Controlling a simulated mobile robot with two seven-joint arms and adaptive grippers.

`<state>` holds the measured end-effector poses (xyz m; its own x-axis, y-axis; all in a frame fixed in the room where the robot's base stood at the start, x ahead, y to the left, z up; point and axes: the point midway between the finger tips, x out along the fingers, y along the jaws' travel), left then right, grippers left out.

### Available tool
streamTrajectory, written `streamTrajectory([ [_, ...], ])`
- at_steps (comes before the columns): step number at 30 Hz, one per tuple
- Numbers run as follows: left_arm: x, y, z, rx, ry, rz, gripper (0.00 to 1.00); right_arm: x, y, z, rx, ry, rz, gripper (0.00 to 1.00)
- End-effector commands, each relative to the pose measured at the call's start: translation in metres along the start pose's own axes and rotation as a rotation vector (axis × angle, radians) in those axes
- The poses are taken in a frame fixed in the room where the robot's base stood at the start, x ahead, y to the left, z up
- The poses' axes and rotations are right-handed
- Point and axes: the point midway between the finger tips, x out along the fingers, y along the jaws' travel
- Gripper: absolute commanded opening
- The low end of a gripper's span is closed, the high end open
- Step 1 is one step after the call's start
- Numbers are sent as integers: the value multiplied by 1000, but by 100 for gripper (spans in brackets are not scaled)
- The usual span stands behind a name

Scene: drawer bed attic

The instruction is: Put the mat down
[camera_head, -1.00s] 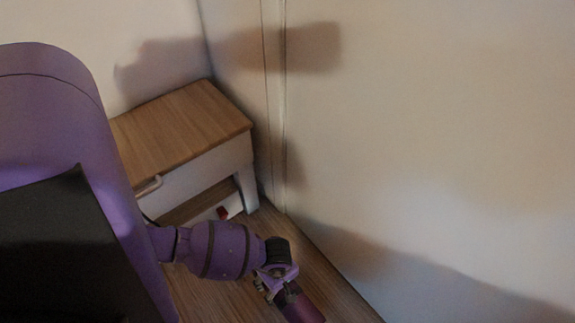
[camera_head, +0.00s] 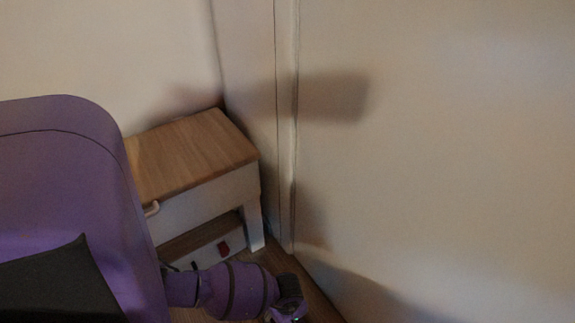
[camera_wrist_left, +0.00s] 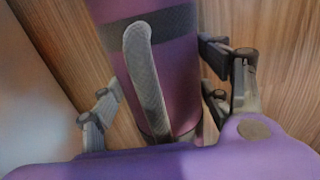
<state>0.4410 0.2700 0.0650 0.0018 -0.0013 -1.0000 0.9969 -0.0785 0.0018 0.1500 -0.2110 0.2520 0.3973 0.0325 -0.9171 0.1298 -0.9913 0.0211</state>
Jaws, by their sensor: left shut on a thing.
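The mat (camera_wrist_left: 181,75) is a rolled purple cylinder with a grey strap and a dark band. It shows in the left wrist view, with a wooden floor behind it. My left gripper (camera_wrist_left: 155,100) is shut on it, with fingers on either side of the roll. I cannot tell whether the mat touches the floor. In the head view my left gripper (camera_head: 284,313) is only partly in frame at the bottom edge, and the mat is not visible there. My right gripper is not in view.
A white nightstand with a wooden top (camera_head: 195,152) stands in the corner behind my left arm. A pale wall (camera_head: 440,150) rises close on the right. A strip of wooden floor (camera_head: 320,308) shows between them.

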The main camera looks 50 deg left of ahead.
Motion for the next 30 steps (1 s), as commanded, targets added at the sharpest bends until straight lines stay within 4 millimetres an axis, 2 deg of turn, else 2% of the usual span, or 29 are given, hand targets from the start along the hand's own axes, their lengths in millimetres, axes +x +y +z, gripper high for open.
streamTrajectory([
  [5,4,0,0,1,1,0,31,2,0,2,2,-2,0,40],
  [6,3,0,0,0,0,-1,75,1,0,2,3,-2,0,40],
  [9,3,0,0,0,0,-1,88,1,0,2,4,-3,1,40],
  [22,-3,-1,0,-1,0,0,89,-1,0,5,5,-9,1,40],
  [26,-23,0,-1,1,1,3,89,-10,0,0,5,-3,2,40],
  [30,-56,1,-1,2,2,4,89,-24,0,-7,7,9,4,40],
])
